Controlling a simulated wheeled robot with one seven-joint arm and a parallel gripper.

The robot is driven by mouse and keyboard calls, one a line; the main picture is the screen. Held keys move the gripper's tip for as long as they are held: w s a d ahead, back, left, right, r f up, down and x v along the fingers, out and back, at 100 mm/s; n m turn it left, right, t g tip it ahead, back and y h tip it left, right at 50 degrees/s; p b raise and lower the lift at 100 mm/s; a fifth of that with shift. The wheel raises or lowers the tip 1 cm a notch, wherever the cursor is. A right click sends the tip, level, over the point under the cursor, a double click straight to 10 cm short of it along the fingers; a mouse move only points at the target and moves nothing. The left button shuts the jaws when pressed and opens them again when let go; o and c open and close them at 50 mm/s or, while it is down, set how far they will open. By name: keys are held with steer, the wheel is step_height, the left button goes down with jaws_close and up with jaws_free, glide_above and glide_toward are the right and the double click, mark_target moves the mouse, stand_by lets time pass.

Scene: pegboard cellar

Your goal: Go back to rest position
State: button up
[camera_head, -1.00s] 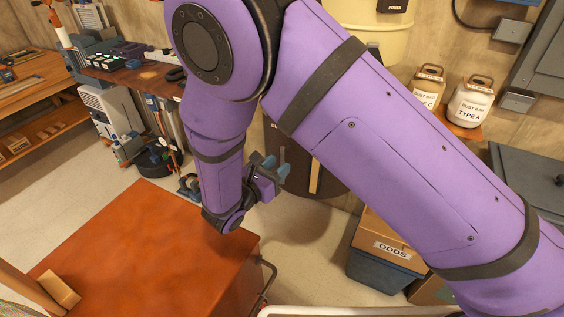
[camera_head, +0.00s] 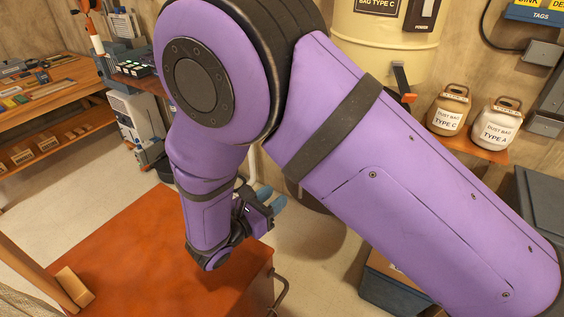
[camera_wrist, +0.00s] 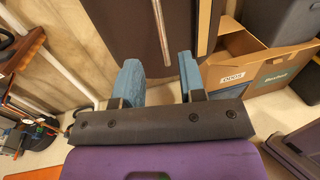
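My gripper (camera_head: 268,197) shows in the head view at the end of my folded purple arm, just above and beyond the far right part of an orange-brown tabletop (camera_head: 130,240). In the wrist view my gripper (camera_wrist: 160,80) has two blue fingers set well apart, with nothing between them. Beyond the fingers are the floor and a dark brown drum-like body (camera_wrist: 140,30). No object is held.
A cardboard box marked ODDS (camera_wrist: 240,65) stands on the floor, right of the fingers. Dust bag jars (camera_head: 448,110) sit on a wall shelf at right. A workbench (camera_head: 50,95) stands at back left. A bent metal handle (camera_head: 281,290) juts from the table's right side.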

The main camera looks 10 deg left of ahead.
steer(key=w+d+r+m+g, duration=0.1)
steer(key=d+r+m+g, duration=0.55)
steer(key=d+r, duration=0.4)
steer(key=w+d+r+m+g, duration=0.1)
steer(key=d+r+m+g, duration=0.6)
steer(key=d, duration=0.6)
steer(key=s+d+r+m+t+y, duration=0.2)
steer(key=s+d+r+m+y, duration=0.3)
steer(key=s, duration=0.4)
steer(key=s+d+r+m+t+y, duration=0.2)
steer(key=s+d+r+m+y, duration=0.3)
steer(key=s+d+r+m, duration=0.3)
steer(key=shift+s+d+r+m+y, duration=0.3)
steer(key=shift+s+d+m+y, duration=0.15)
steer(key=shift+d+m, duration=0.65)
